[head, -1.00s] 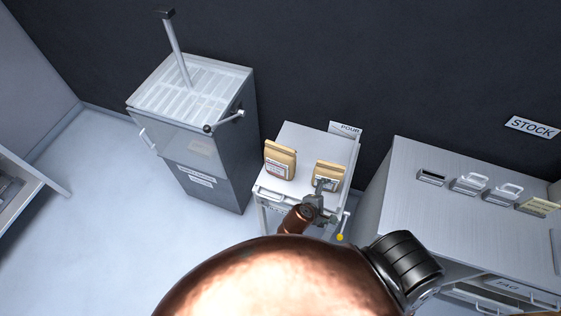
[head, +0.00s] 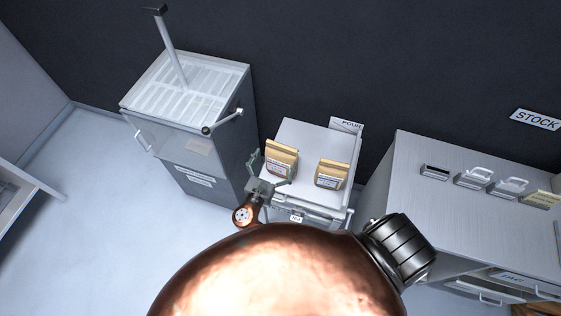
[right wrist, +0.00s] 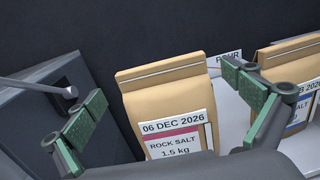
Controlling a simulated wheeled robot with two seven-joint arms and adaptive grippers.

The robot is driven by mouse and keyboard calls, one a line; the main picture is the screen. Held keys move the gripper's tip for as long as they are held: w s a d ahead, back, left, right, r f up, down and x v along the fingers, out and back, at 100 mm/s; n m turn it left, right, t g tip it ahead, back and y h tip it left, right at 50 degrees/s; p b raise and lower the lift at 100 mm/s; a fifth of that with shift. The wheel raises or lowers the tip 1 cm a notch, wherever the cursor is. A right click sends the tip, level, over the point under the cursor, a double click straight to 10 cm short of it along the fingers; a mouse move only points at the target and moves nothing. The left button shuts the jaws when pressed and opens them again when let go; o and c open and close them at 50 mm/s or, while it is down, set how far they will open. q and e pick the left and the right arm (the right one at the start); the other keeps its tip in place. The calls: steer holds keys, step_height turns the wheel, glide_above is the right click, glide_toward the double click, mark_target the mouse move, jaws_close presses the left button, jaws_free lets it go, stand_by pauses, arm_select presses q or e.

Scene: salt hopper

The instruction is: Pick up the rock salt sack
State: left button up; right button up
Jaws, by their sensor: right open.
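The rock salt sack (head: 284,154) is a tan paper bag standing upright on the left of a small white stand (head: 312,135). In the right wrist view the sack (right wrist: 160,92) shows a folded top and a label reading "06 DEC 2026, ROCK SALT 1.5 kg" with a red band. My right gripper (head: 269,171) is open at the front of this sack. In the right wrist view its green-padded fingers (right wrist: 165,88) are spread to either side of the sack, with no clear grip on it. My left gripper is not in view.
A second tan sack (head: 333,172) with a blue-banded label stands close to the right. A grey hopper cabinet (head: 215,150) with a slatted top and a lever stands left of the stand. A "STOCK" counter (head: 430,220) with several small items is at right.

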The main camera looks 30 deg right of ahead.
mark_target(281, 149)
steer(key=b+x, duration=0.1)
steer(key=x, duration=0.1)
steer(key=b+x, duration=0.1)
steer(key=x, duration=0.2)
steer(key=shift+f, duration=0.2)
steer(key=shift+w+d, duration=0.15)
steer(key=shift+w, duration=0.05)
steer(key=shift+s, duration=0.1)
steer(key=shift+r, duration=0.1)
steer(key=shift+c, duration=1.1)
steer(key=c, duration=1.6)
steer(key=shift+r, duration=0.1)
